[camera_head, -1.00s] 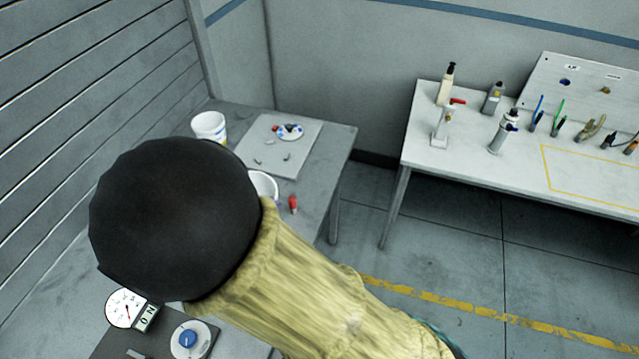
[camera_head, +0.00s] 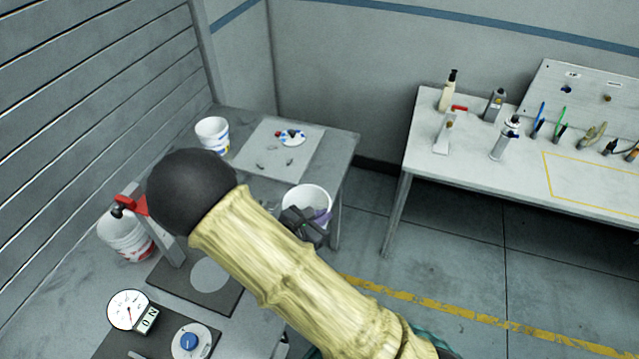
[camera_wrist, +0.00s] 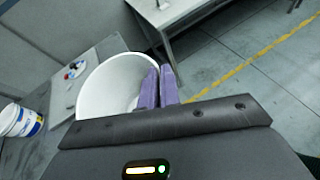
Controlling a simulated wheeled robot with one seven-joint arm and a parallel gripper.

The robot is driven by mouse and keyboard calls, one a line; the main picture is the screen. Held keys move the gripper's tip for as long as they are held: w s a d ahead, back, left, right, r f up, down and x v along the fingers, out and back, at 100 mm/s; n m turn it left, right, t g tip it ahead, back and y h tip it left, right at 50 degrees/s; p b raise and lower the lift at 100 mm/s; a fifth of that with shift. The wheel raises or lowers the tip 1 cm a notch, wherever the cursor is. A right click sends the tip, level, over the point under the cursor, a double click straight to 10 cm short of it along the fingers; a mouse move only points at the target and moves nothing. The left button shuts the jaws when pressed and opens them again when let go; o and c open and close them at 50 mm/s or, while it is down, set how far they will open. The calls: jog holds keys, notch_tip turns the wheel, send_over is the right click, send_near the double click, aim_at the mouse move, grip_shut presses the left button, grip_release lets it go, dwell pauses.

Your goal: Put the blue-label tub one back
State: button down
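My gripper (camera_wrist: 160,87) has its purple fingers close together on the right rim of a white tub (camera_wrist: 108,88), one on each side of the wall. In the head view this tub (camera_head: 303,193) is beside my dark wrist, near the table's right edge; its label and base are hidden. Another white tub (camera_head: 212,131), with a blue and yellow label, stands at the back left of the table; it also shows in the wrist view (camera_wrist: 20,119).
A grey board (camera_head: 262,165) with a small round dish (camera_head: 291,138) lies at the back of the table. A red-handled press (camera_head: 150,215), a dial (camera_head: 128,310) and a blue knob (camera_head: 189,341) are at the front left. A second table (camera_head: 415,160) stands across a floor gap.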

jog(key=d+f+m+g+h, duration=0.1)
jog(key=d+f+m, duration=0.1)
jog(key=d+f, duration=0.9)
notch_tip(320, 180, down, 8)
jog(key=b, duration=1)
jog(key=shift+d+f, duration=0.2)
jog(key=shift+d, duration=0.05)
